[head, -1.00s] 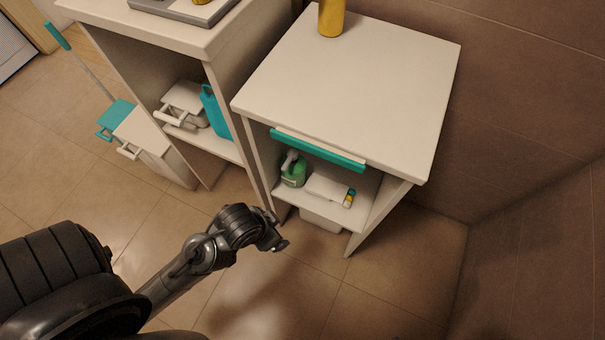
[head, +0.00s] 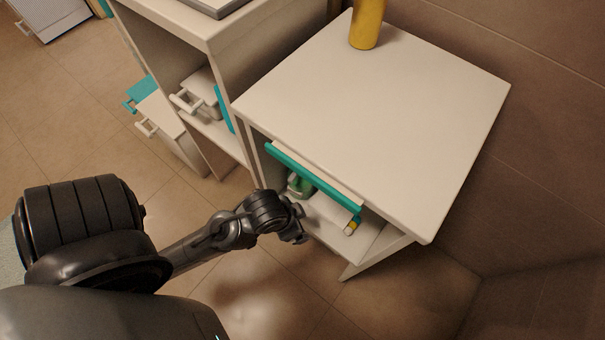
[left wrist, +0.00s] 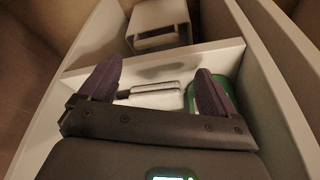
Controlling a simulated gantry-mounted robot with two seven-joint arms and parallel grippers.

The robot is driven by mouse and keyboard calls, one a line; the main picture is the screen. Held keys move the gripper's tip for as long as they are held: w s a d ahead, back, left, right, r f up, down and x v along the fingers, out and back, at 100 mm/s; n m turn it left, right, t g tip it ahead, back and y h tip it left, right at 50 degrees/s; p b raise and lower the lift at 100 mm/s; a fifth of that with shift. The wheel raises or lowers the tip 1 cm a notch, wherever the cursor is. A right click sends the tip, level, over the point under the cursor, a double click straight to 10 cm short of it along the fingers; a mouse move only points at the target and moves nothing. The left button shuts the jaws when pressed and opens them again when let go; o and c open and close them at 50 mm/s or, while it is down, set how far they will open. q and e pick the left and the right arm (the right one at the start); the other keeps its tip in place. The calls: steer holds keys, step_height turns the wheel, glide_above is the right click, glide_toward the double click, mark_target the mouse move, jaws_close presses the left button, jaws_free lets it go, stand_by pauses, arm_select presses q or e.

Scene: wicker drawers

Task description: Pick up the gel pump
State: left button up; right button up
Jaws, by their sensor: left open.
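The gel pump, a green bottle (head: 300,187), stands on the upper inner shelf of the right cabinet, under the teal-edged drawer front. Its top is mostly hidden by the drawer front, and my arm is close in front of its lower part. In the left wrist view green (left wrist: 222,84) shows behind and beside the right finger. My left gripper (head: 300,228) is at the shelf's front opening; in the left wrist view (left wrist: 159,66) its fingers are spread, with nothing held between them. My right gripper is in neither view.
A white item with a yellow and teal end (head: 352,226) lies on the shelf right of the bottle. The teal drawer front (head: 315,178) hangs close above. Cabinet side walls (left wrist: 262,75) bound the space. A yellow cylinder (head: 368,24) stands on the cabinet top.

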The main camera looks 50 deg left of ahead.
arm_select(q)
steer(key=shift+s+f, duration=0.2)
steer(key=shift+s, duration=0.7)
steer(key=shift+c, duration=1.2)
steer(key=shift+w, duration=0.2)
steer(key=c, duration=0.5)
steer(key=shift+w, duration=0.15)
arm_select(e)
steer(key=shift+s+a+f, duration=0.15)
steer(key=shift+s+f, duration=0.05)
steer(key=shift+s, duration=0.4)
